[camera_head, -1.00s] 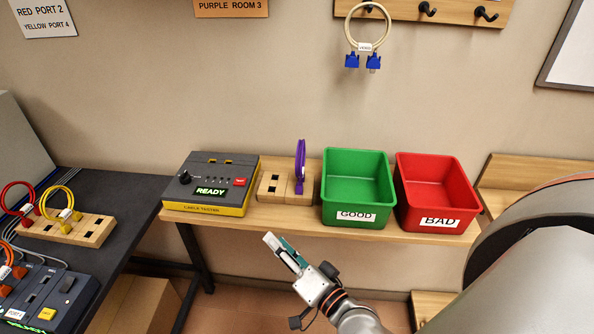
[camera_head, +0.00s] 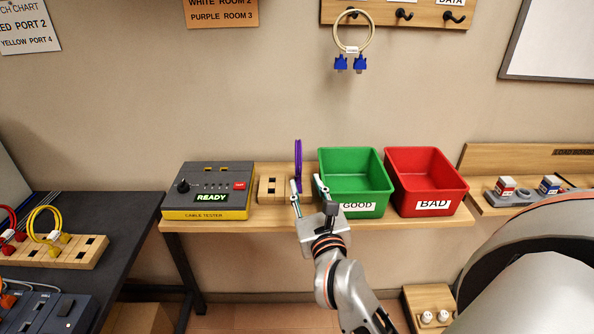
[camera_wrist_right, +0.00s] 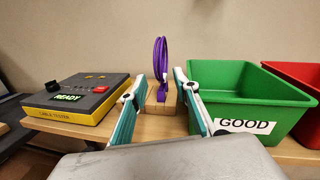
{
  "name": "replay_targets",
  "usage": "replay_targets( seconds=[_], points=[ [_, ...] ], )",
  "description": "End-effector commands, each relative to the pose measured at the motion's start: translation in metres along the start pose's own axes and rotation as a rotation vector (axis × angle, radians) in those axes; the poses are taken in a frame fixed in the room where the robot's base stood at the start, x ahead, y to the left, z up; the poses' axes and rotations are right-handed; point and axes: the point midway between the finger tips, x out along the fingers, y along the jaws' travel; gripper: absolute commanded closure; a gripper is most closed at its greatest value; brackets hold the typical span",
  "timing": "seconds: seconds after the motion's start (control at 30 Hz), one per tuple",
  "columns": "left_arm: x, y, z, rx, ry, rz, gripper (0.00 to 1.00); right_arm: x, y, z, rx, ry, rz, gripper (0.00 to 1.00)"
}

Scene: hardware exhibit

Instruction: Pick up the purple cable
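The purple cable (camera_head: 298,160) stands upright as a coiled loop in a wooden block (camera_head: 268,191) on the shelf, between the cable tester and the green bin. In the right wrist view the purple cable (camera_wrist_right: 161,62) rises between and beyond my fingers. My right gripper (camera_head: 307,184) is open and empty, just in front of the block, with its fingers pointing at the cable. It also shows open in the right wrist view (camera_wrist_right: 158,84). The lower part of the cable is partly hidden by the gripper in the head view. My left gripper is not in view.
The cable tester (camera_head: 208,191) reads READY, left of the block. The green GOOD bin (camera_head: 355,185) stands close on the right, then the red BAD bin (camera_head: 428,182). A cream cable (camera_head: 352,40) hangs from a hook. A dark table (camera_head: 125,225) is at left.

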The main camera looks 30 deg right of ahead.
Motion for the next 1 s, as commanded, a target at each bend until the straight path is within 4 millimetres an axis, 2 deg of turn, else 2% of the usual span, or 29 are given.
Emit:
replay_targets(
  seconds=[0.1, 0.27, 0.53, 0.8, 1.0],
  points=[
    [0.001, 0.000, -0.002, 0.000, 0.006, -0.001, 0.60, 0.002, 0.003, -0.001, 0.088, 0.023, 0.012, 0.70],
    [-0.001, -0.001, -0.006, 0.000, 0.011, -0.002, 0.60, 0.010, 0.004, -0.001, 0.119, 0.032, 0.018, 0.70],
    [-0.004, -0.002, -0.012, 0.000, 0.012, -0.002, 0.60, 0.037, 0.004, 0.000, 0.116, 0.031, 0.017, 0.70],
    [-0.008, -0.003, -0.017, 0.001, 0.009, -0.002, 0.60, 0.074, 0.004, -0.002, 0.115, 0.031, 0.017, 0.70],
    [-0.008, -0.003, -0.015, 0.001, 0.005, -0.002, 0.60, 0.080, 0.004, -0.003, 0.114, 0.031, 0.017, 0.70]
  ],
)
